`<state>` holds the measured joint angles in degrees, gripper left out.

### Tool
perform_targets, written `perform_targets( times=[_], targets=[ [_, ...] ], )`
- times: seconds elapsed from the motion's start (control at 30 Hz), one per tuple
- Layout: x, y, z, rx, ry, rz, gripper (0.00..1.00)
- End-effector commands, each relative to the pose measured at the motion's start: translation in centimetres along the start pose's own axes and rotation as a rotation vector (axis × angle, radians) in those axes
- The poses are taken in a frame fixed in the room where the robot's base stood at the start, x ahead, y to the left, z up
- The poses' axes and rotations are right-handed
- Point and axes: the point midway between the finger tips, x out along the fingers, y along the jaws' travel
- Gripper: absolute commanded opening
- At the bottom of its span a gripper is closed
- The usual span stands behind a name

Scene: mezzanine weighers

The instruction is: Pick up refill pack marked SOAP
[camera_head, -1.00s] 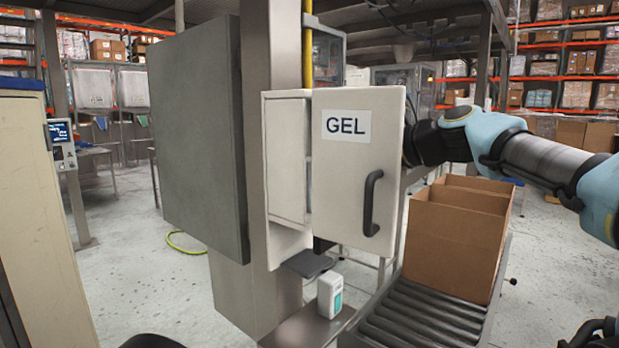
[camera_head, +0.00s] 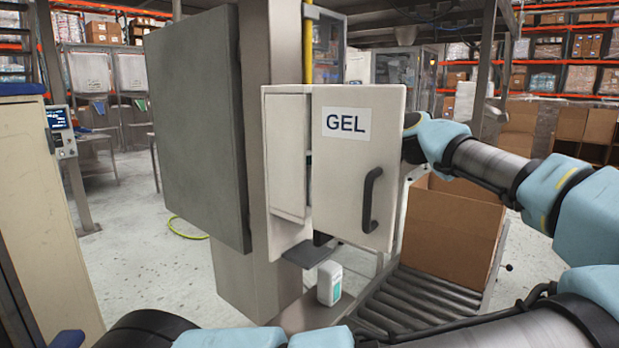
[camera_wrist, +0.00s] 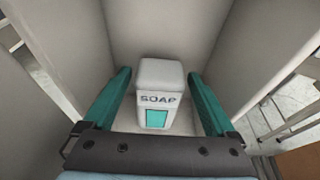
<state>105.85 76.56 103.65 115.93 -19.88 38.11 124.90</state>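The refill pack marked SOAP (camera_wrist: 158,88) is a white upright block with a teal patch on its front. In the wrist view it stands inside a pale cabinet, close to the back wall. My gripper (camera_wrist: 159,98) is open, with one teal finger on each side of the pack; gaps show between the fingers and the pack. In the head view the cabinet's door marked GEL (camera_head: 350,170) stands open and hides my gripper and the SOAP pack.
Another white pack with a teal patch (camera_head: 329,282) stands on a metal ledge below the cabinet. A cardboard box (camera_head: 450,232) sits on a roller conveyor (camera_head: 415,300) to the right. A grey panel (camera_head: 195,135) is left of the cabinet. The cabinet walls (camera_wrist: 60,50) are close around my gripper.

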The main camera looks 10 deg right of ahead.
Motion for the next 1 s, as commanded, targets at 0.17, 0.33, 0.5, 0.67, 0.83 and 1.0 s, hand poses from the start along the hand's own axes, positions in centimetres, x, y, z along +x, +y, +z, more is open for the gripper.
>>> perform_targets(
  times=[0.17,0.33,0.5,0.67,0.83,1.0],
  targets=[
    [-0.03,-0.01,0.01,0.000,0.000,0.000,0.70],
    [-0.04,-0.01,0.02,0.000,0.000,0.000,0.51],
    [-0.05,-0.02,0.02,0.000,0.000,-0.001,0.31],
    [-0.05,-0.02,0.02,0.000,0.000,-0.001,0.13],
    [-0.05,-0.03,0.03,0.000,0.000,-0.001,0.00],
    [-0.06,-0.03,0.09,0.000,-0.001,-0.001,0.00]
  ],
)
